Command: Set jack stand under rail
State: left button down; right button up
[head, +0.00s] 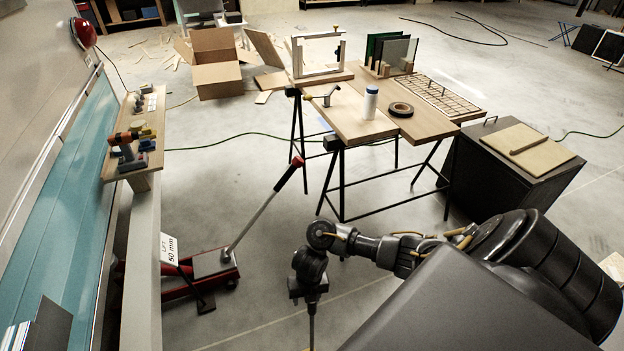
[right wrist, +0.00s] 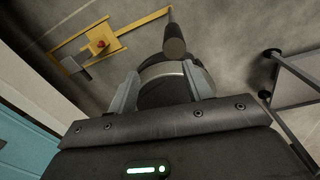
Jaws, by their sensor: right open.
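The jack stand looks to be the yellow frame (right wrist: 72,42) on the floor in the right wrist view, with a red knob in it and a thin upright rod topped by a dark grip (right wrist: 175,47). In the head view only the rod (head: 312,326) shows below my gripper; the frame is mostly out of view. Contact cannot be told. The pale rail (head: 141,270) runs along the teal camper's lower side. My left gripper is out of view.
A red floor jack (head: 214,265) with a long handle stands beside the rail, near a "LIFT 50 mm" sign (head: 168,249). A work table (head: 345,112) stands ahead and a dark cabinet (head: 500,175) to the right. The floor between jack and table is clear.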

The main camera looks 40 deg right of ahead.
aim_at(312, 304)
jog(key=shift+w+d+r+n+h, duration=0.2)
jog(key=shift+d+r+n+h, duration=0.1)
jog(key=shift+d+r+n, duration=0.5)
jog(key=shift+d, duration=0.5)
jog(key=shift+f, duration=0.25)
notch_tip(312, 304, down, 9)
jog(key=b, duration=0.5)
jog(key=shift+a+f, duration=0.1)
jog(key=shift+f+b, duration=0.4)
jog(key=shift+f, duration=0.2)
jog(key=shift+c, duration=0.2)
grip_shut()
